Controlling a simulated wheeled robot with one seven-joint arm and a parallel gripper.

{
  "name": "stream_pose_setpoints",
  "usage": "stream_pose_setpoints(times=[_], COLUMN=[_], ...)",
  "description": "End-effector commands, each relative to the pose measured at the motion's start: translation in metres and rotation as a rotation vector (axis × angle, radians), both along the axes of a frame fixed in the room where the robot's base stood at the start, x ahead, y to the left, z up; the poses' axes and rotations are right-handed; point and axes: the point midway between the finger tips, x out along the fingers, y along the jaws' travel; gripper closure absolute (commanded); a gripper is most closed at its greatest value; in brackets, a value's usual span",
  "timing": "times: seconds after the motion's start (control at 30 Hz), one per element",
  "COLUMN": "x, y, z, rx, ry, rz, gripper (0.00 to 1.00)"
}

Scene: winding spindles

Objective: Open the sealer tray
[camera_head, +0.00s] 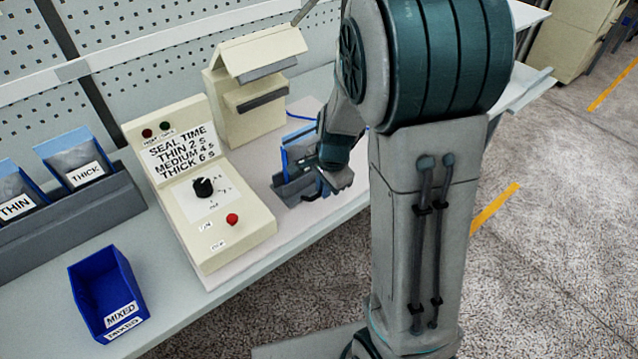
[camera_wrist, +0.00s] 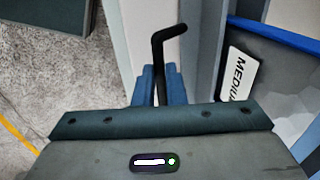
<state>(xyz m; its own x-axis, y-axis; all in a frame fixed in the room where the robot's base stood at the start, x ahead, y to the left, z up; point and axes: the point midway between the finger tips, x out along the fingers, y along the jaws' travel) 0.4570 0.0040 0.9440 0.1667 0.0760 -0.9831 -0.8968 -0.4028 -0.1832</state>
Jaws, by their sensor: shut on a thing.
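The sealer (camera_head: 248,112) is a beige machine with a slanted top, standing at the back of the bench. In front of it is a small grey tray (camera_head: 287,190) with a blue-edged pouch (camera_head: 284,160) upright in it. In the wrist view the pouch's white label (camera_wrist: 238,72) reads MEDIUM. My gripper (camera_head: 322,172) is at the tray's right side, partly covered by my arm. In the wrist view its blue fingertips (camera_wrist: 158,88) are shut on a black bent handle (camera_wrist: 166,38). Where the handle joins the tray is hard to see.
A beige control box (camera_head: 205,190) with a dial and a seal-time chart stands left of the tray. A grey rack (camera_head: 70,215) holds pouches marked THIN and THICK. A blue bin (camera_head: 105,290) marked MIXED sits near the front edge. Open floor lies to the right.

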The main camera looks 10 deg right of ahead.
Motion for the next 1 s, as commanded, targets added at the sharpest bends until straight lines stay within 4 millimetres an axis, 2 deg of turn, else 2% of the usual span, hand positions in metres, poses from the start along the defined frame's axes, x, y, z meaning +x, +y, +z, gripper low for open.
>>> stream_pose_setpoints(times=[0.47,0.5,0.57,0.87,1.0], x=[0.000,0.000,0.000,-0.001,-0.002], y=[-0.001,-0.001,-0.001,-0.001,-0.002], z=[0.001,0.001,0.001,0.002,0.012], rx=[-0.002,-0.002,-0.002,-0.001,0.000], ry=[-0.006,-0.006,-0.006,-0.004,-0.008], rz=[0.003,0.003,0.003,0.002,0.002], gripper=[1.00,0.84,0.67,0.67,0.67])
